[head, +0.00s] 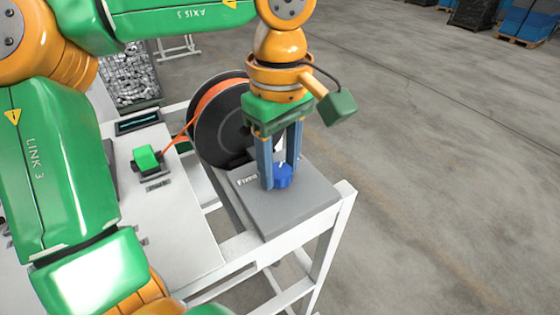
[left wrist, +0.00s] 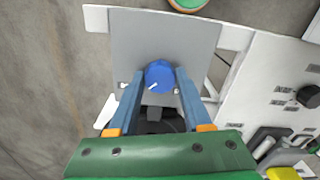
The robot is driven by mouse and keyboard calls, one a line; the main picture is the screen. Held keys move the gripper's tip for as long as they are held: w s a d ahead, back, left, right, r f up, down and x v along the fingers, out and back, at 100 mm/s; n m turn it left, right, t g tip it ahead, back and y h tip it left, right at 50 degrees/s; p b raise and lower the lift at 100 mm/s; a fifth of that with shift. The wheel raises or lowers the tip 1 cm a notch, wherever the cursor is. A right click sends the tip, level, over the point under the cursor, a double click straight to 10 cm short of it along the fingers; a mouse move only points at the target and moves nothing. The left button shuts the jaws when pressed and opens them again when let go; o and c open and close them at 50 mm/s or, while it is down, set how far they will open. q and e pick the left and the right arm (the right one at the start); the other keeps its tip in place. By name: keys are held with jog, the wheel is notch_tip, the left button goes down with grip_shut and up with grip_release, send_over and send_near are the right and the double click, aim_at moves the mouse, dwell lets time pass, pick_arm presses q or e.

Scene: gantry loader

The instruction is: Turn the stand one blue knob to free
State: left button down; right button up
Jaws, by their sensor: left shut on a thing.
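The blue knob (head: 283,176) sits on a grey plate (head: 295,208) at the end of the white stand (head: 232,250). A label beside it is partly covered and reads something like "Fixed". My left gripper (head: 278,178) points down over the plate with its fingers on either side of the knob. In the left wrist view the knob (left wrist: 158,75) lies between the fingertips (left wrist: 159,80), and the gripper is shut on it. A white pointer mark on the knob's top points to the lower left there. My right gripper is not in view.
A black reel with orange filament (head: 222,118) stands just behind the plate, close to my left gripper. A green button block (head: 146,157) sits on the white bench to the left. A wire bin (head: 130,80) stands behind.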

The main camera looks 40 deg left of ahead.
aim_at(279, 170)
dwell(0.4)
pick_arm(q)
jog(key=shift+c, duration=1.7)
grip_release()
notch_tip(279, 170, up, 7)
jog(key=shift+r, duration=0.1)
jog(key=shift+a, duration=0.1)
